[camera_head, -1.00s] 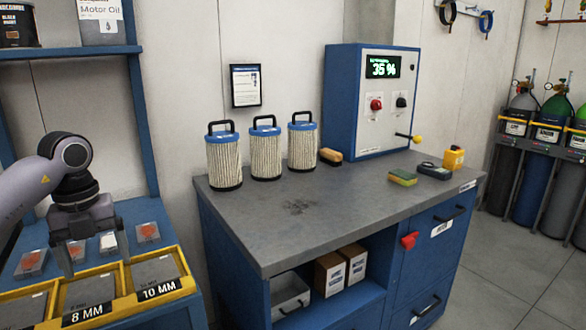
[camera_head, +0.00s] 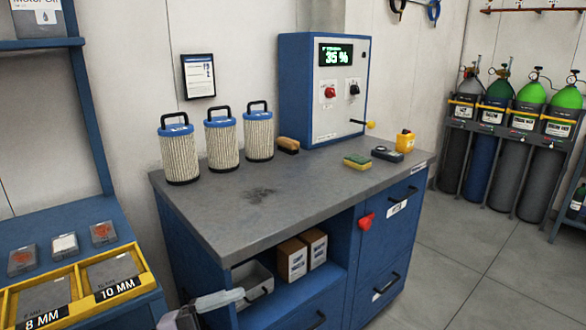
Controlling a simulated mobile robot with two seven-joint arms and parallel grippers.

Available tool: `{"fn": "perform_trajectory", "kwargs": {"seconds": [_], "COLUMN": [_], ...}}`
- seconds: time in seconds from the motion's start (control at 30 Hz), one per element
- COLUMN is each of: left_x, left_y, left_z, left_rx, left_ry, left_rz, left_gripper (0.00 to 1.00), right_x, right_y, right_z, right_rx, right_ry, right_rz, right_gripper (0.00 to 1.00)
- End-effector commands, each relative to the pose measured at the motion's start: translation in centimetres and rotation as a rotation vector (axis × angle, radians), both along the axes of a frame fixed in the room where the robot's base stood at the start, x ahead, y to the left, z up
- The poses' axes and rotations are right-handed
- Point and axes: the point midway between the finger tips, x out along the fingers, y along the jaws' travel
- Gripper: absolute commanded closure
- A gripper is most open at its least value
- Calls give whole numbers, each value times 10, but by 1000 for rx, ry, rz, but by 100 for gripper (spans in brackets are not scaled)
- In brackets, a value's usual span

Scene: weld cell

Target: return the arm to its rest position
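In the head view, only a small grey piece of one of my arms shows at the bottom edge, left of the middle, in front of the blue workbench (camera_head: 345,290). I cannot tell which link it is.
Three pleated filters with blue caps stand on the bench, including the leftmost one (camera_head: 179,155). A blue control box (camera_head: 303,95) reads 35 %. A yellow-edged bin rack (camera_head: 135,250) is at left. Gas cylinders (camera_head: 487,150) stand at right. Open floor (camera_head: 490,270) lies right of the bench.

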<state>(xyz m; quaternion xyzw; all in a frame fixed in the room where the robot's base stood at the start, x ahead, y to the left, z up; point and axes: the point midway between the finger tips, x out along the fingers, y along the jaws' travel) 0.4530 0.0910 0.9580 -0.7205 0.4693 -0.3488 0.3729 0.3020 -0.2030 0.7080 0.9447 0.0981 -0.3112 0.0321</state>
Motion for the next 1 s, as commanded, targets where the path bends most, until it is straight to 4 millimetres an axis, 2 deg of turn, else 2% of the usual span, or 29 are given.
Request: {"fn": "perform_trajectory", "kwargs": {"seconds": [0.17,0.27,0.37,0.47,0.6,0.7,0.83,1.0], "left_x": [2,-1,-13,-38,-85,-118,-144,-151], "left_y": [20,40,62,82,102,109,112,112], "left_z": [-25,-53,-91,-137,-194,-222,-241,-245], "left_rx": [-248,-335,-387,-408,-394,-371,-350,-342], "left_ry": [220,376,555,755,1025,1174,1288,1316], "left_rz": [303,484,663,829,1009,1086,1135,1146], "left_gripper": [11,11,11,11,11,11,11,11], "right_x": [0,0,0,0,0,0,0,0], "right_y": [0,0,0,0,0,0,0,0], "right_z": [2,2,3,3,4,4,5,5], "right_rx": [1,1,1,2,2,1,1,1], "right_ry": [0,0,0,0,0,1,1,1], "right_rz": [-1,-1,-1,-1,-1,-1,-1,-1], "right_gripper": [57,57,57,57,57,57,57,57]}}
